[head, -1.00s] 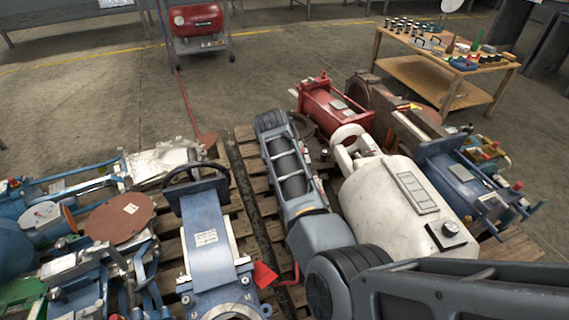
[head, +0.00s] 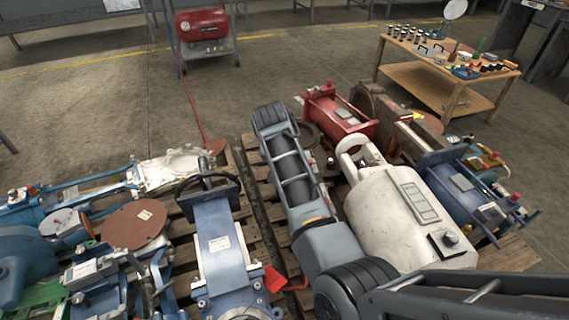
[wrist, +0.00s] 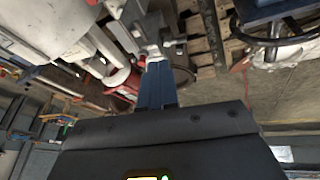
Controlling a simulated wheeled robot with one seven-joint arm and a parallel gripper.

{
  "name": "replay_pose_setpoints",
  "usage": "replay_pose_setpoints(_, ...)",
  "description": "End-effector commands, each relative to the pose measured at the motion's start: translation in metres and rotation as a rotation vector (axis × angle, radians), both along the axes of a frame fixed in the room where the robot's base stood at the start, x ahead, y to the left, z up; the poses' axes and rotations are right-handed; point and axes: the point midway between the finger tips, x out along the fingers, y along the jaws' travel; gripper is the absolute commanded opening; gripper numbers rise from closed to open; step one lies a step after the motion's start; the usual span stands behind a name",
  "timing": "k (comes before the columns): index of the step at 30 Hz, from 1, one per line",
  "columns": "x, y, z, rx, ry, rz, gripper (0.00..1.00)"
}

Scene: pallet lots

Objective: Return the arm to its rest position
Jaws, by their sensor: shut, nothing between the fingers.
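My arm reaches up the middle of the head view, over the gap between two pallets. Its far end hides my gripper there. In the wrist view my gripper (wrist: 157,72) shows as dark blue fingers closed together, with nothing held between them. The white tank (head: 408,210) stands just right of my arm in the head view. It also shows at the upper left of the wrist view (wrist: 50,25). The blue valve with a dark handwheel (head: 220,250) stands left of my arm.
The right pallet (head: 510,255) also bears a red actuator (head: 335,115) and a blue one (head: 465,185). The left pallet (head: 235,180) is crowded with blue valves and a brown disc (head: 133,225). A wooden table (head: 450,75) and a red compressor (head: 200,25) stand farther back. Open floor lies between.

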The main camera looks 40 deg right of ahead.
Motion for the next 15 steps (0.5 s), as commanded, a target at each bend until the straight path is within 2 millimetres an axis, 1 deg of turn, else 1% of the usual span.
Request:
replay_pose_setpoints(1, -0.002, 0.001, 0.012, -0.001, -0.003, 0.000, 0.00)
replay_pose_setpoints(6, -0.009, 0.006, 0.031, -0.001, -0.001, -0.001, 0.00)
replay_pose_setpoints(10, -0.012, 0.007, 0.037, -0.001, 0.000, 0.000, 0.00)
replay_pose_setpoints(15, -0.013, 0.008, 0.038, 0.000, 0.001, -0.001, 0.00)
